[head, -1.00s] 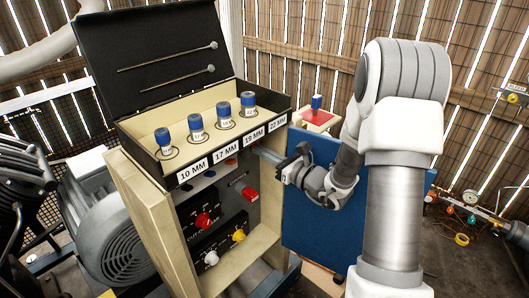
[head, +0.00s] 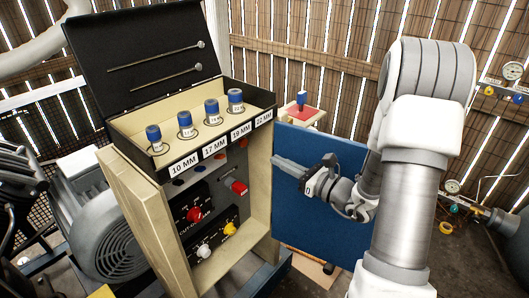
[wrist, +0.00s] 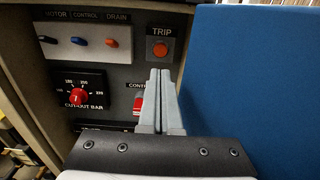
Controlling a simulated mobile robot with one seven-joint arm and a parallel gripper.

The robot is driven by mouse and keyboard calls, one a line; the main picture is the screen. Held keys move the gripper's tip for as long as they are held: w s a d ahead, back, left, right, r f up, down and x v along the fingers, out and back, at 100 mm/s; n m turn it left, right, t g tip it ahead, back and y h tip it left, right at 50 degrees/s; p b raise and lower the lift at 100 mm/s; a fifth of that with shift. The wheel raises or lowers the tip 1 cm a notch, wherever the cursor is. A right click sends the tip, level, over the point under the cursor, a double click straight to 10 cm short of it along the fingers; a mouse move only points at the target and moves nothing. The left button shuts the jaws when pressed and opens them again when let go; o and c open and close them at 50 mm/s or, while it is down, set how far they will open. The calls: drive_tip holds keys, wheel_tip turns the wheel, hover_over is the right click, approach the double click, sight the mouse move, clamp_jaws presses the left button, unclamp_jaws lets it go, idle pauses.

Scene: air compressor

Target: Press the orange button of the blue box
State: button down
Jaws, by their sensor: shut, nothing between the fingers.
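The orange button (wrist: 160,49) sits under a TRIP label on the grey panel inside the cabinet. In the head view it is a small orange spot (head: 243,143) under the top tray. The box's blue door (head: 325,205) stands open on the right and also fills the right of the wrist view (wrist: 250,75). My gripper (head: 274,160) is in front of the door, beside the cabinet's right edge. Its fingers are shut and empty. In the wrist view the fingertips (wrist: 160,71) appear just below the button, apart from it; the remaining depth is hard to judge.
The cabinet's wooden side wall (head: 259,185) borders the opening. A tray (head: 185,165) with blue-capped sockets sits on top.

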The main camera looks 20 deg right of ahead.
drive_tip(key=shift+v, duration=1.6)
drive_tip(key=s+a+r+n+g+y, duration=0.2)
drive_tip(key=s+a+r+n+g, duration=0.15)
drive_tip(key=a+n, duration=0.2)
drive_tip(key=s+a+r+n+g+y, duration=0.1)
drive_tip(key=s+a+r+n+g, duration=0.1)
drive_tip(key=s+a+n+g, duration=0.4)
drive_tip(key=s+a+r+n+g+h+p, duration=0.15)
drive_tip(key=s+a+n+g+h, duration=0.35)
drive_tip(key=s+n, duration=0.6)
drive_tip(key=s+d+r+n+t+h+b, duration=0.1)
drive_tip(key=s+d+r+n+t+h, duration=0.1)
drive_tip(key=d+r+n+t+h, duration=0.4)
wheel_tip(320, 180, up, 14)
drive_tip(key=d+h+p, duration=0.2)
drive_tip(key=p, duration=1.3)
drive_tip(key=shift+n+g+p, duration=0.35)
drive_tip(key=shift+g, duration=0.1)
